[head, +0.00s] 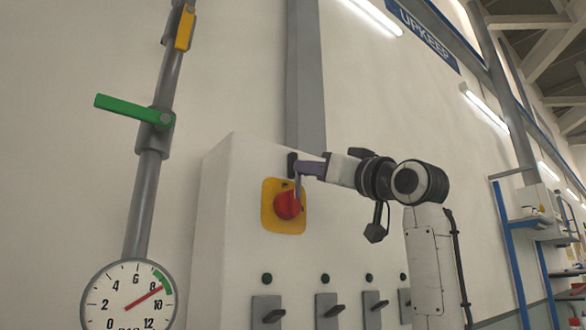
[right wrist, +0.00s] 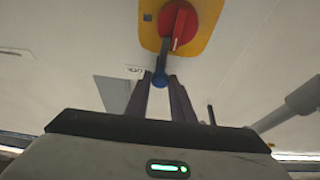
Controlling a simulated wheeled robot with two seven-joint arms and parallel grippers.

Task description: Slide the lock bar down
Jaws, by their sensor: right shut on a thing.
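The lock bar (head: 292,163) is a small dark bar at the upper edge of the red rotary switch (head: 288,204) on its yellow plate (head: 270,221). In the right wrist view the lock bar (right wrist: 161,66) has a blue rounded end and lies beside the red switch (right wrist: 178,25). My right gripper (head: 299,170) comes in from the right and its purple fingers are shut on the bar. In the wrist view the fingers (right wrist: 160,84) stand either side of the bar's blue end. The fingers partly hide the bar in the head view. My left gripper is not in view.
The switch is on a white cabinet (head: 230,230) with several lever switches (head: 327,308) below. A grey pipe (head: 143,205) with a green handle (head: 125,107) and a round gauge (head: 128,300) stands at left. Blue shelving (head: 507,250) is far right.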

